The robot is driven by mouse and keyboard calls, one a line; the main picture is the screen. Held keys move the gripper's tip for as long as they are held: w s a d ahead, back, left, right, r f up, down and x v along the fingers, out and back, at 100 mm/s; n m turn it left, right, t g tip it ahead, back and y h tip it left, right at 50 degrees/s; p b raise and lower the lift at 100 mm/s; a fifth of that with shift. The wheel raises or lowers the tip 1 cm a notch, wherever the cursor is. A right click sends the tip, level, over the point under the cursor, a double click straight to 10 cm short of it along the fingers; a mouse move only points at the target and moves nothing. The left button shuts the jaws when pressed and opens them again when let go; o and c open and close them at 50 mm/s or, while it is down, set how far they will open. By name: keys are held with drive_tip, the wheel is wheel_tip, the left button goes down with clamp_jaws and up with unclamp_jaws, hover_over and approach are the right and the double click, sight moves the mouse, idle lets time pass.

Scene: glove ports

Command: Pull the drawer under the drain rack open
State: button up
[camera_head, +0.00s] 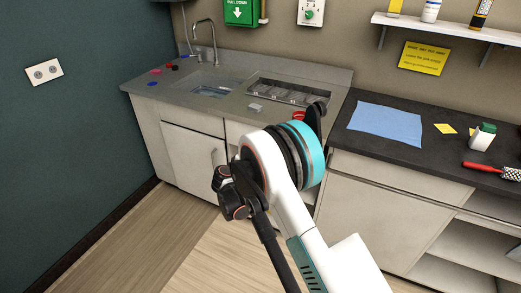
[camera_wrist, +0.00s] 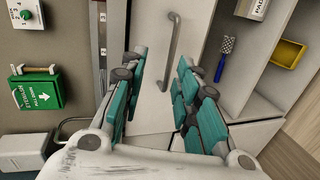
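In the head view, the drain rack (camera_head: 290,92), a recessed metal tray with several slots, is set in the grey counter right of the sink. The cabinet front below it is mostly hidden by my arm. In the wrist view, which is turned sideways, a pale drawer front (camera_wrist: 150,30) carries a long grey bar handle (camera_wrist: 173,50). My gripper (camera_wrist: 160,68) is open, with its teal-padded fingers spread on either side of the handle in the picture. The handle appears beyond the fingertips, and I see no contact. In the head view I cannot make out the fingers.
Open compartments in the wrist view hold a blue-handled brush (camera_wrist: 225,58) and a yellow bin (camera_wrist: 289,53). In the head view, a dark counter (camera_head: 390,150) with a blue mat (camera_head: 387,122) stands to the right. Wooden floor (camera_head: 150,240) is free at the left.

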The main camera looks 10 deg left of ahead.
drive_tip(key=shift+n+t, duration=0.3)
drive_tip(key=shift+n, duration=0.2)
drive_tip(key=shift+w+d+f+b, duration=0.3)
drive_tip(key=shift+w+f+b, duration=0.55)
drive_tip(key=shift+w, duration=1.15)
drive_tip(key=shift+w+d+f+b, duration=0.25)
drive_tip(key=shift+w+f+b, duration=0.6)
drive_tip(key=shift+w, duration=1.2)
drive_tip(key=shift+w+d+f+b, duration=0.3)
drive_tip(key=shift+w+f+b, duration=0.3)
drive_tip(key=shift+w+f, duration=0.95)
drive_tip(key=shift+w+r, duration=0.4)
drive_tip(key=shift+r, duration=0.05)
drive_tip(key=shift+c, duration=0.3)
clamp_jaws()
